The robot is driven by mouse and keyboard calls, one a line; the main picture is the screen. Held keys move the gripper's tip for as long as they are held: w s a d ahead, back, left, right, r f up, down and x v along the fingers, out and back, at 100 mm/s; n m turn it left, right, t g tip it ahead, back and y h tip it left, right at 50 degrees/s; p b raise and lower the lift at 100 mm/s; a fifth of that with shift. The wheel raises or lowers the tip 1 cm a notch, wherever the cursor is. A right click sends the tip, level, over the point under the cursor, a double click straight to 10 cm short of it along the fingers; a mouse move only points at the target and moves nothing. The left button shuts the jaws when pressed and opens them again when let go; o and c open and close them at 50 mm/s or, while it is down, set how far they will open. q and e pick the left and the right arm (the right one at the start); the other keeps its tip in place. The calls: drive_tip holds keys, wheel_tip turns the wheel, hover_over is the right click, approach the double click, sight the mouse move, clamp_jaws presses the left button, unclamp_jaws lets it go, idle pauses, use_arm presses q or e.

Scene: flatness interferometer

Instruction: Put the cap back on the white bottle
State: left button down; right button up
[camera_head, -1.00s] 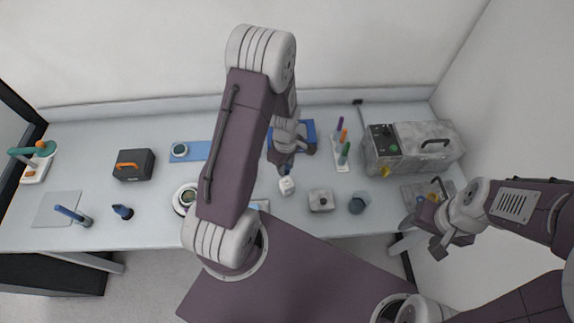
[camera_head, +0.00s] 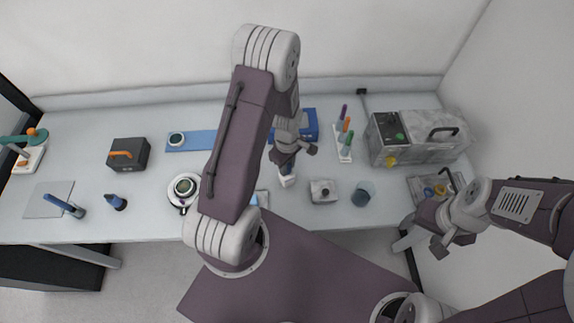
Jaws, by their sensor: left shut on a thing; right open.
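The small white bottle (camera_head: 287,182) stands near the middle front of the table, its top hidden under my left gripper. My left gripper (camera_head: 286,168) points down right over it and is shut on a small bluish thing, seemingly the cap, mostly hidden by the fingers. I cannot tell whether the cap touches the bottle. My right gripper (camera_head: 441,240) is open and empty, off to the right beyond the table's front right corner.
A grey metal block (camera_head: 323,191) and a blue-grey cup (camera_head: 362,194) stand right of the bottle. Behind are a rack of coloured pens (camera_head: 345,146) and a blue box (camera_head: 307,120). A large grey instrument (camera_head: 415,140) fills the right rear.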

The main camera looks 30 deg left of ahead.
use_arm(q)
drive_tip(key=shift+f+b, duration=0.3)
drive_tip(key=shift+f, duration=0.1)
idle(0.4)
drive_tip(key=c, duration=1.1)
unclamp_jaws()
drive_tip(key=shift+o, duration=0.2)
drive_tip(key=o, duration=0.5)
wheel_tip(320, 180, up, 7)
drive_tip(key=p, duration=0.6)
drive_tip(key=shift+r, duration=0.1)
clamp_jaws()
